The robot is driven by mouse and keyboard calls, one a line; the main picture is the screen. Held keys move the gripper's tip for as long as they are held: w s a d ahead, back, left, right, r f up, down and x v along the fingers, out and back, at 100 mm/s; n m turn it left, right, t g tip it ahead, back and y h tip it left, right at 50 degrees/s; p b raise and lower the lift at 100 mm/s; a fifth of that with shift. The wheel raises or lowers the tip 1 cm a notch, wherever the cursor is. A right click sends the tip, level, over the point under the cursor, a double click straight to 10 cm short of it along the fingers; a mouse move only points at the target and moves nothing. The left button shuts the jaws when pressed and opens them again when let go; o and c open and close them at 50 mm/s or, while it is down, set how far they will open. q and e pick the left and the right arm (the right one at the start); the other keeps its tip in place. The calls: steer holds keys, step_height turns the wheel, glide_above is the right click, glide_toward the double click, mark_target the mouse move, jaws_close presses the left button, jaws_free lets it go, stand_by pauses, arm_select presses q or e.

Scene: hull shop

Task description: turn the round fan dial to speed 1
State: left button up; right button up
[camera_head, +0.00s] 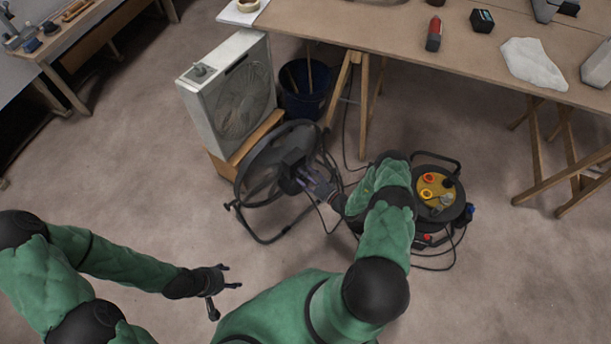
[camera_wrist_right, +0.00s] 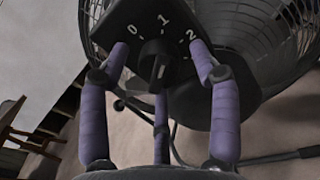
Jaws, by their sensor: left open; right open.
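The round fan dial (camera_wrist_right: 157,66) is a dark knob with a raised grip on the fan's black control housing (camera_wrist_right: 180,28), with white marks 0, 1 and 2 above it. I cannot tell for certain which mark it points to. My right gripper (camera_wrist_right: 158,50) is open, its purple fingers spread on both sides of the dial with a third below; contact is unclear. In the head view the right gripper (camera_head: 316,184) is at the back of the black floor fan (camera_head: 262,160), and the dial is too small to make out. My left gripper (camera_head: 222,290) is open and empty over the floor.
A white box fan (camera_head: 205,108) on a wooden block stands behind the floor fan, with a dark bin (camera_head: 303,104) beside it. A cable reel (camera_head: 455,212) and loose cables lie right of my right arm. A workbench (camera_head: 385,38) runs behind.

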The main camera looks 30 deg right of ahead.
steer(key=c, duration=1.1)
steer(key=shift+c, duration=0.2)
steer(key=o, duration=1.1)
steer(key=shift+o, duration=0.2)
steer(key=v, duration=1.2)
